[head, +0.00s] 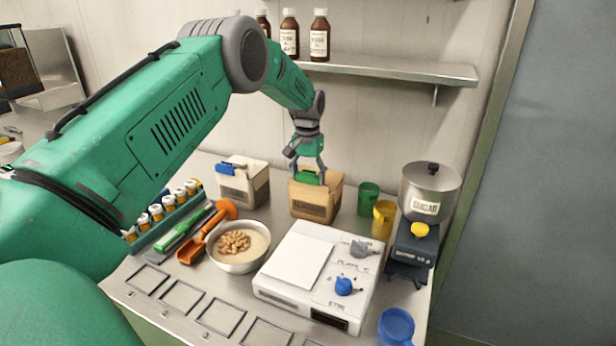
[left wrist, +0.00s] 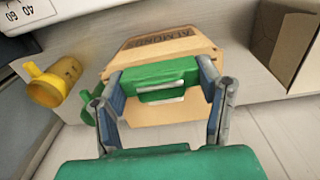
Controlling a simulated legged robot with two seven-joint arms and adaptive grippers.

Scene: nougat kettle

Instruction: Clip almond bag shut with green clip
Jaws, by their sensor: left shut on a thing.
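The almond bag (head: 316,206) is a brown paper bag standing at the back of the counter. Its "ALMONDS" label shows in the left wrist view (left wrist: 150,46). The green clip (head: 308,178) is at the top of the bag. In the left wrist view the clip (left wrist: 158,74) lies across the bag's top between my fingers. My left gripper (head: 306,172) points down over the bag and is shut on the clip. Whether the clip's jaws grip the paper cannot be told. My right gripper is not in view.
A white bag with a blue clip (head: 243,183) stands to the left. Green (head: 368,199) and yellow (head: 383,220) cups stand close on the right. A bowl of almonds (head: 238,247) and a white scale (head: 318,277) are in front. A metal shelf (head: 400,70) hangs above.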

